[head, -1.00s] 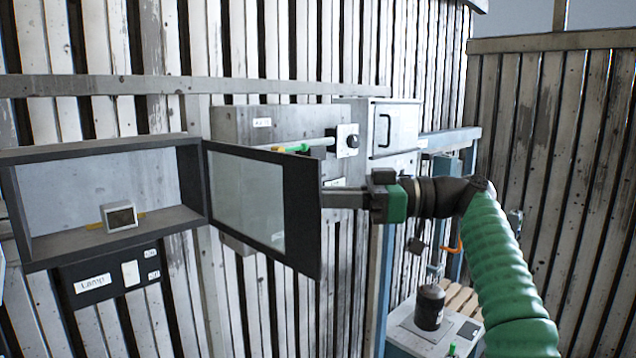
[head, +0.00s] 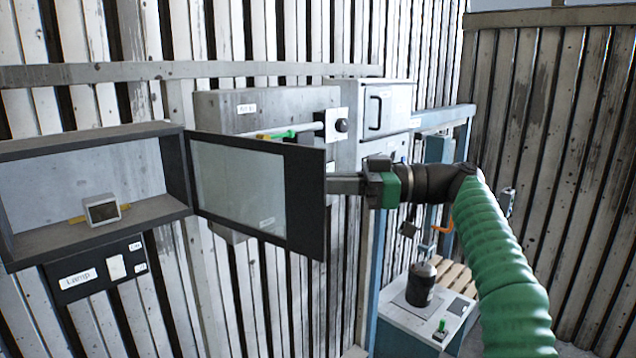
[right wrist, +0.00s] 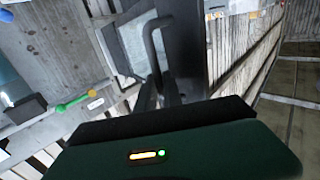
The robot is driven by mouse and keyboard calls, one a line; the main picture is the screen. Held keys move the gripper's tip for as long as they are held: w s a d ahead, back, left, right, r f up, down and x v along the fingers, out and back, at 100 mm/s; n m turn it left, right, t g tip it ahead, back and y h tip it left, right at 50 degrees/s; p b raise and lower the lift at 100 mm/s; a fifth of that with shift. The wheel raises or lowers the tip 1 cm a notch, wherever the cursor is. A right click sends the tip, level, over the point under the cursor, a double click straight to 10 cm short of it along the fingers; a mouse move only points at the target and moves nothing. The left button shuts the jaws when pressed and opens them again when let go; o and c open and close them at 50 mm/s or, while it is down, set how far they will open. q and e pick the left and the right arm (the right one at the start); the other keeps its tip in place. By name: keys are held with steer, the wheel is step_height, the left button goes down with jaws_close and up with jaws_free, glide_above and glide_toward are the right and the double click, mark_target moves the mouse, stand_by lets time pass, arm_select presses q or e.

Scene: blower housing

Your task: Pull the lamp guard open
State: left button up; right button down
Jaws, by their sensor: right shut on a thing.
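The lamp guard (head: 235,185) is a glazed, dark-framed door hinged at the right side of an open grey box (head: 90,137). It stands swung well out from the box. A small grey lamp-like block (head: 102,210) sits inside the box. My right gripper (head: 345,184) is at the guard's free edge, shut on its handle. In the right wrist view the bent bar handle (right wrist: 152,45) runs down to the fingers (right wrist: 171,92). The handle is hidden behind the guard in the head view. My left gripper is not in view.
A panel labelled Lamp (head: 95,270) with a switch is below the box. Behind the guard are a grey wall cabinet (head: 225,108) and a smaller box with a handle (head: 386,108). A white stand (head: 405,318) holding a dark cylinder (head: 421,285) is at lower right.

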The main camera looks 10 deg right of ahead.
steer(key=c, duration=1.8)
jaws_free()
steer(key=shift+o, duration=0.2)
steer(key=shift+a, duration=0.1)
steer(key=p+v, duration=0.5)
steer(key=v, duration=1.1)
steer(key=shift+d+p, duration=0.3)
steer(key=shift+p, duration=0.1)
